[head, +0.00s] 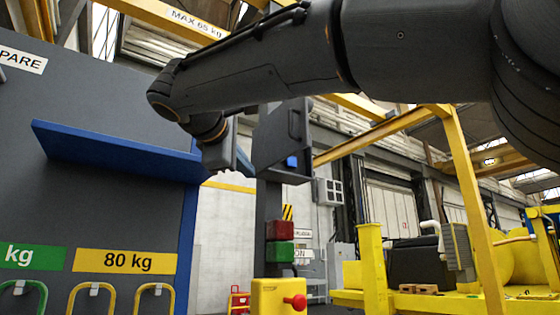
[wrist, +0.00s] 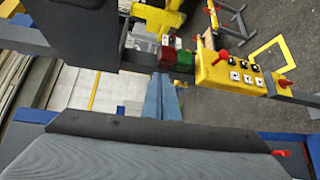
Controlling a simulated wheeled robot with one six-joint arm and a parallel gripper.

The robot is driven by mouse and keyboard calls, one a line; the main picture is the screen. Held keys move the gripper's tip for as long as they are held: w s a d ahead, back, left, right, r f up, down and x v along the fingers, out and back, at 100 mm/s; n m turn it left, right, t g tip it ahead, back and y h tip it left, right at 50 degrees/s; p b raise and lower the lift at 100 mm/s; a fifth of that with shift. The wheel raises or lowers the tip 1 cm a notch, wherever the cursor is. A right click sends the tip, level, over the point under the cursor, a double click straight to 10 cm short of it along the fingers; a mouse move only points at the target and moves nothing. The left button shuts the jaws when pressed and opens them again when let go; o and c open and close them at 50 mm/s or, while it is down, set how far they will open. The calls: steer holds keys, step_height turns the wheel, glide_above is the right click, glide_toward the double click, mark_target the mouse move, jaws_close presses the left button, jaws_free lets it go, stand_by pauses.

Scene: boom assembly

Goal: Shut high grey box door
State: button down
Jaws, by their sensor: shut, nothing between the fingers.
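The high grey box (head: 283,135) stands on a dark post in the middle of the head view, with a small blue item (head: 291,161) at its lower edge. Its dark flat panel faces me at an angle; I cannot tell for sure which part is the door or how far it stands open. A dark grey panel, likely part of this box (wrist: 85,30), fills the upper left of the wrist view. My gripper (head: 243,163) is just left of the box in the head view, shut and empty. Its fingers (wrist: 165,92) show together in the wrist view; contact with the box cannot be told.
Below the box are a red block (head: 279,230), a green block (head: 279,252) and a yellow control box (head: 279,297) with a red knob. A grey board with a blue shelf (head: 115,150) stands at left. A yellow frame (head: 465,190) stands at right.

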steer(key=s+d+r+m+t+h, duration=0.1)
steer(key=s+r, duration=0.2)
steer(key=r, duration=0.3)
steer(key=s+r+t, duration=0.1)
steer(key=s+r, duration=0.3)
steer(key=r, duration=0.2)
steer(key=w+d+p, duration=0.5)
steer(key=w+d, duration=0.2)
steer(key=w, duration=0.4)
steer(key=shift+r, duration=0.25)
steer(key=shift+w+d, duration=0.1)
steer(key=shift+w, duration=0.05)
